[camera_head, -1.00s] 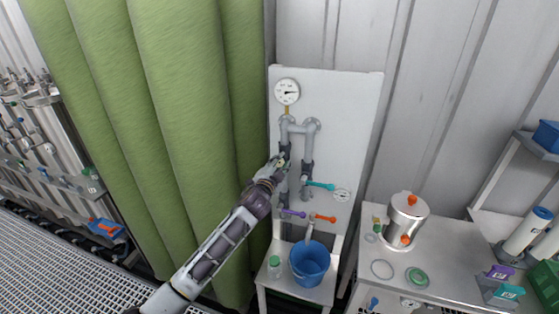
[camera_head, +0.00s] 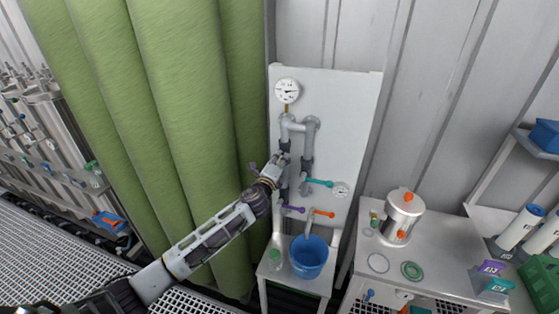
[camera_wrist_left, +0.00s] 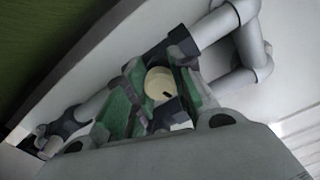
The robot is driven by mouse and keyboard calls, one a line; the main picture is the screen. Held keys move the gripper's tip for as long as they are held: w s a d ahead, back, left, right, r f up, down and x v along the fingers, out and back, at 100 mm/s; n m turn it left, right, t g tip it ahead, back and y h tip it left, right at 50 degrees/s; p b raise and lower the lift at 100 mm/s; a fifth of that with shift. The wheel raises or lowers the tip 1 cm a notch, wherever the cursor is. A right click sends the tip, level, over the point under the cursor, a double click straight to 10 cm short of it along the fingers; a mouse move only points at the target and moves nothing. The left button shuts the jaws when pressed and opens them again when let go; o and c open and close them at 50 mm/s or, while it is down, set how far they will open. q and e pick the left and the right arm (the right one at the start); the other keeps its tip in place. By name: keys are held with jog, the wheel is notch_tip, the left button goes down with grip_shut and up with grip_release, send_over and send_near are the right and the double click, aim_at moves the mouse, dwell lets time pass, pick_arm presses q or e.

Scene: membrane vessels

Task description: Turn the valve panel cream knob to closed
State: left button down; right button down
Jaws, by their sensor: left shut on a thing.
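The white valve panel (camera_head: 345,110) stands against the wall, with grey pipes (camera_head: 310,140) on its front. The cream knob (camera_wrist_left: 158,84) is round with a dark mark, and in the left wrist view it sits between the green pads of my left gripper (camera_wrist_left: 155,90). In the head view the left gripper (camera_head: 279,163) is at the left pipe of the panel and covers the knob. The gripper is shut on the knob. I cannot read any position marking for the knob. My right gripper is not in view.
Teal (camera_head: 320,182), purple (camera_head: 294,209) and orange (camera_head: 323,213) handles are close to the gripper. A gauge (camera_head: 287,91) is above. A blue bucket (camera_head: 309,256) stands below. Green columns (camera_head: 180,120) rise at the left. A bench (camera_head: 440,255) with a metal vessel (camera_head: 402,214) is at the right.

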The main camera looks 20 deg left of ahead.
pick_arm(q)
jog(key=m, duration=0.3)
jog(key=shift+d, duration=0.1)
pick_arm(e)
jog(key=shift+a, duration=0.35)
pick_arm(q)
jog(key=c, duration=1.2)
grip_release()
jog(key=shift+o, duration=0.2)
jog(key=s, duration=1.2)
jog(key=shift+a, duration=0.2)
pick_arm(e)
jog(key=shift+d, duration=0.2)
pick_arm(q)
jog(key=shift+f, duration=0.1)
